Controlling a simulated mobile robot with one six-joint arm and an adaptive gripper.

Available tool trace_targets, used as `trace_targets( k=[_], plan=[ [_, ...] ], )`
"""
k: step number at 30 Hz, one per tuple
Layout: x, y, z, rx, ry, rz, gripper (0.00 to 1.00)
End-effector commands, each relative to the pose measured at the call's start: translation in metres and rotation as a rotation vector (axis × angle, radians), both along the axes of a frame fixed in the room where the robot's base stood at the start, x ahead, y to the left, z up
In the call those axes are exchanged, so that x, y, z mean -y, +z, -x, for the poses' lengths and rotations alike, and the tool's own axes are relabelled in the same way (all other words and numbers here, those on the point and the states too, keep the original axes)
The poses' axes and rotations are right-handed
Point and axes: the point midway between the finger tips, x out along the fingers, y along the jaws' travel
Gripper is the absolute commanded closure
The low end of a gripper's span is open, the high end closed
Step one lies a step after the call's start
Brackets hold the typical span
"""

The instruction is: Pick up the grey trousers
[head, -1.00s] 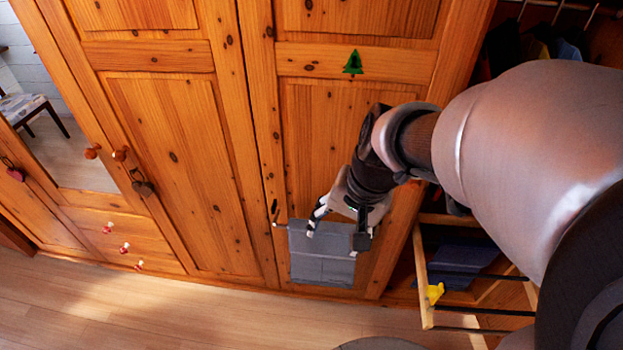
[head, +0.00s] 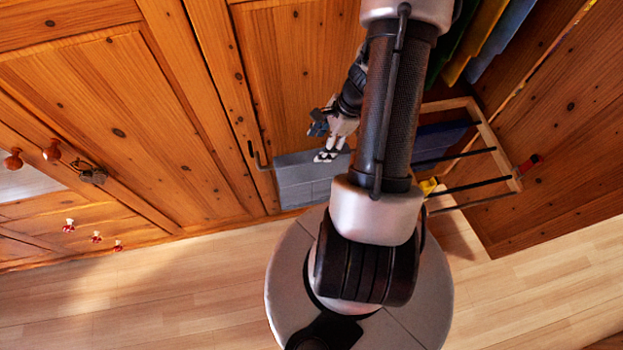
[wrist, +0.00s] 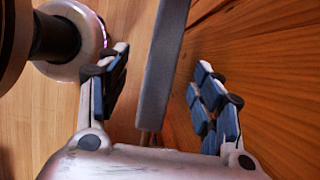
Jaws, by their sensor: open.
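The grey trousers (head: 300,182) hang folded against the wooden wardrobe door, from a hook or rail (head: 257,158) on their left. My gripper (head: 328,154) is open over their upper right part in the head view; my arm hides their right side. In the wrist view the trousers (wrist: 162,75) show nearly edge-on as a narrow grey strip between the two spread fingers, with gaps visible on both sides.
The wardrobe door (head: 303,80) rises close behind the trousers. To the right, a pulled-out wooden rack (head: 490,140) with dark rods holds dark blue cloth, under hanging clothes (head: 490,35). The floor (head: 150,300) is clear at front left.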

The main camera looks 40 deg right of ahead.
Motion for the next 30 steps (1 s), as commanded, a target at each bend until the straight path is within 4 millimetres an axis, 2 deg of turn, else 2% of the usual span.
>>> trace_targets(
  k=[1, 7, 16, 24, 30],
  plan=[
    [-0.005, -0.016, -0.002, -0.001, 0.001, -0.003, 0.4],
    [-0.017, -0.051, -0.011, 0.0, 0.003, -0.001, 0.4],
    [-0.022, -0.071, -0.016, 0.0, 0.003, 0.0, 0.4],
    [-0.027, -0.11, -0.025, -0.001, 0.004, 0.0, 0.4],
    [-0.029, -0.114, -0.027, 0.001, 0.004, 0.002, 0.4]
  ],
)
